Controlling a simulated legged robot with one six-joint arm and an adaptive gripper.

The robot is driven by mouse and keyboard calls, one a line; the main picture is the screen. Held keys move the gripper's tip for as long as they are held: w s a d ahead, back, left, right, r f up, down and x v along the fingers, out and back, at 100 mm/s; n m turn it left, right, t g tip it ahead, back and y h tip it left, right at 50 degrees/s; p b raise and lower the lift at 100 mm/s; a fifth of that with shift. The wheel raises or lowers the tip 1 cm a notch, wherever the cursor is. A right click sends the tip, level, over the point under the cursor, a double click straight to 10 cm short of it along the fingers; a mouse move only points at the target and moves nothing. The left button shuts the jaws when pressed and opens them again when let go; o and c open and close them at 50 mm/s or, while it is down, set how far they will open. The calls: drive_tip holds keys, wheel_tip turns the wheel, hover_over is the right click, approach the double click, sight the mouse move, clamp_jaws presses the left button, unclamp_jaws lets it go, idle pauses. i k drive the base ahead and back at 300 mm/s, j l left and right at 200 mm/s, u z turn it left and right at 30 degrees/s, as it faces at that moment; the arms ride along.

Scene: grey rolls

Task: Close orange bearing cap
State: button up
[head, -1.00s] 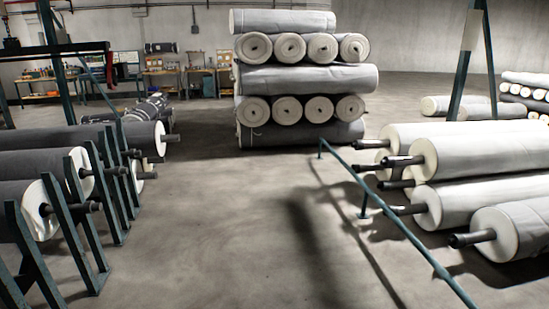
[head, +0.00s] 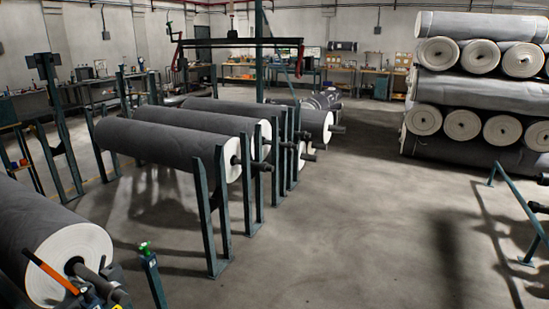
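An orange bar (head: 50,272), seemingly the lever of the orange bearing cap, slants across the near end of a dark grey roll (head: 38,225) at the lower left. Its lower end runs down to a cluster of dark, blue and yellow parts (head: 92,299) beside the roll's black shaft (head: 102,283). The cluster is cut by the bottom edge, so I cannot tell whether the cap is open or shut. My gripper is not in view.
A teal post with a green top (head: 145,248) stands right of the shaft. Several dark rolls (head: 170,144) rest on teal stands (head: 210,215) behind it. A teal rail (head: 520,210) and stacked rolls (head: 480,85) are at right. Open floor (head: 370,230) lies between.

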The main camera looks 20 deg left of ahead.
sight(39, 262)
drive_tip(key=k+u, duration=0.1)
drive_tip(key=u, duration=0.35)
drive_tip(key=l+u, duration=0.1)
drive_tip(key=u, duration=0.4)
drive_tip(key=k+u, duration=0.15)
drive_tip(key=u, duration=0.3)
drive_tip(key=k+u, duration=0.1)
drive_tip(key=u, duration=0.4)
drive_tip(key=j+u, duration=0.1)
drive_tip(key=u, duration=0.35)
drive_tip(key=i+l, duration=0.1)
drive_tip(key=i, duration=2.85)
drive_tip(key=l+z, duration=0.05)
drive_tip(key=l, duration=0.05)
